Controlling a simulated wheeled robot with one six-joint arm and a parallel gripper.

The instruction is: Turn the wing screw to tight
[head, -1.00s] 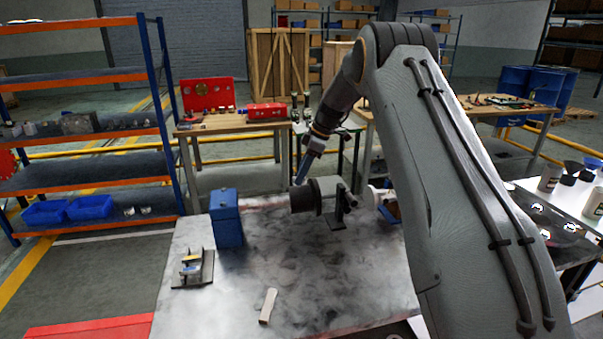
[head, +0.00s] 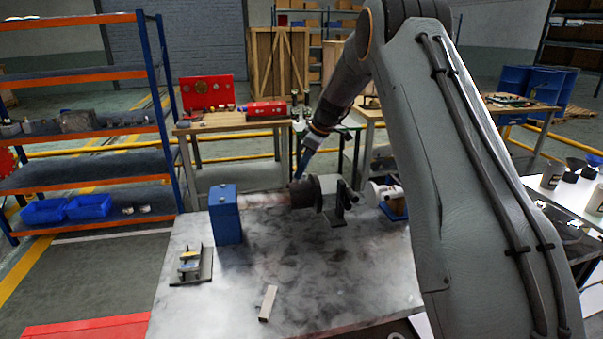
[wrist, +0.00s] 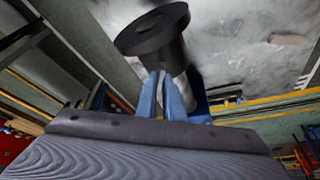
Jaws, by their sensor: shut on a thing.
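A dark cylindrical pump part (head: 302,192) with a grey body and bracket (head: 334,199) stands at the back of the grey table (head: 260,262). My gripper (head: 300,173) reaches down behind the dark cylinder, its blue fingers pointing down. In the wrist view the fingers (wrist: 160,76) are close together, their tips against or just under the dark round flanged part (wrist: 155,38). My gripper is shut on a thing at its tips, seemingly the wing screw. The screw itself is hidden by the fingers and the flange, so its angle cannot be told.
A blue box (head: 226,215) and a small metal fixture (head: 191,264) stand on the table's left side. A pale block (head: 268,303) lies near the front. A white part (head: 379,194) is beside my arm. The table's middle is clear.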

